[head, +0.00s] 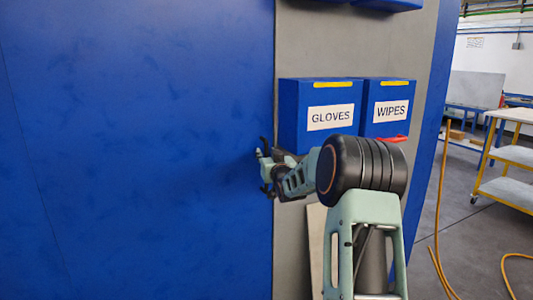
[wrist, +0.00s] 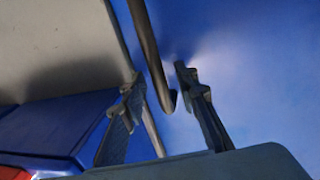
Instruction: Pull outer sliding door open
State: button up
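The outer sliding door looks to be the large blue panel (head: 140,150) filling the left of the head view; it also fills the right of the wrist view (wrist: 250,70). Its right edge meets a grey strip. My gripper (head: 264,167) is at this edge, fingers spread and pointing left toward the blue panel. In the wrist view the gripper (wrist: 156,78) is open, and a dark bar (wrist: 149,45) with a hooked lower end, perhaps the door handle, runs between the fingertips. I cannot tell whether either finger touches it. In the head view my gripper hides that spot.
Blue boxes labelled GLOVES (head: 318,117) and WIPES (head: 388,108) hang on the grey strip (head: 345,50), just right of and above my gripper. A yellow hose (head: 437,215) and a trolley (head: 508,190) stand at the right. Open floor (head: 475,245) lies there.

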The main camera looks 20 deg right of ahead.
jog(key=shift+w, duration=0.25)
jog(key=shift+c, duration=0.5)
grip_shut()
